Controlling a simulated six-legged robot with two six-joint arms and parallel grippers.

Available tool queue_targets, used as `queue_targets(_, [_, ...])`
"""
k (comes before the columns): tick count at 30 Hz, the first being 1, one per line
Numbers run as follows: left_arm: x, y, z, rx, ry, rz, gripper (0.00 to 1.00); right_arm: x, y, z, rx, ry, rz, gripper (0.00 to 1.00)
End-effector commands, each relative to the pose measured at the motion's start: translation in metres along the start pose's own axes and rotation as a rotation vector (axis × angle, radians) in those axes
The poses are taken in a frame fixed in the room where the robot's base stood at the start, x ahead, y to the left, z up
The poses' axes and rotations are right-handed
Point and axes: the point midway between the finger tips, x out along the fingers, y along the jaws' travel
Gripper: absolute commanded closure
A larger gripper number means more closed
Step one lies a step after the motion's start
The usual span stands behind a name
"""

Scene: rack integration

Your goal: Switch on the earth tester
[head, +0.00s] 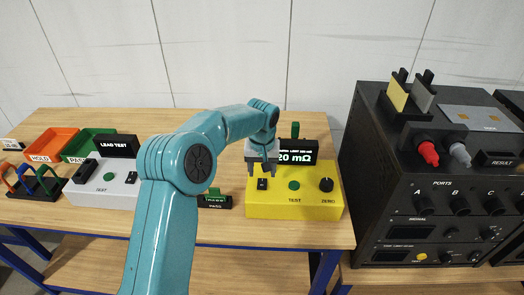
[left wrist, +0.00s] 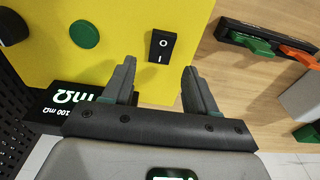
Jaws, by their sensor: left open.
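The earth tester is a yellow box (head: 300,206) on the bench, with a green TEST button (head: 294,185), a black ZERO knob (head: 326,185) and a lit display (head: 297,155) reading 20 mΩ. Its black rocker switch (head: 262,184) is at the left of its top face. In the left wrist view the rocker (left wrist: 161,46), marked O and I, lies just beyond and between the fingertips; which side is pressed I cannot tell. My left gripper (head: 262,170) is open and empty above the switch, and its fingers also show in the left wrist view (left wrist: 159,66). My right gripper is not in view.
A grey lead tester (head: 103,191), an orange HOLD tray (head: 53,144) and a green PASS tray (head: 88,143) stand to the left. A large black ports unit (head: 400,170) stands close on the right.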

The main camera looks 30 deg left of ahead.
Motion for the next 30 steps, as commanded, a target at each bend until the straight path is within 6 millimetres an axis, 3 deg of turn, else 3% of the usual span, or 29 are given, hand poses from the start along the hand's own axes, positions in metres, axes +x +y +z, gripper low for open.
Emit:
queue_targets(9, [-0.085,0.001,-0.001,0.000,0.006,0.003,0.43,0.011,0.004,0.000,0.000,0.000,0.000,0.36])
queue_targets(15, [-0.119,0.000,-0.001,0.000,0.002,0.001,0.43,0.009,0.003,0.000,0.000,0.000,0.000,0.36])
queue_targets(20, [-0.129,0.000,0.000,0.000,0.000,0.000,0.43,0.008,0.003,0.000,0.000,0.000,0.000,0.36])
queue_targets(30, [-0.129,0.000,0.000,0.001,0.000,0.000,0.43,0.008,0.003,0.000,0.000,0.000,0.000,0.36])
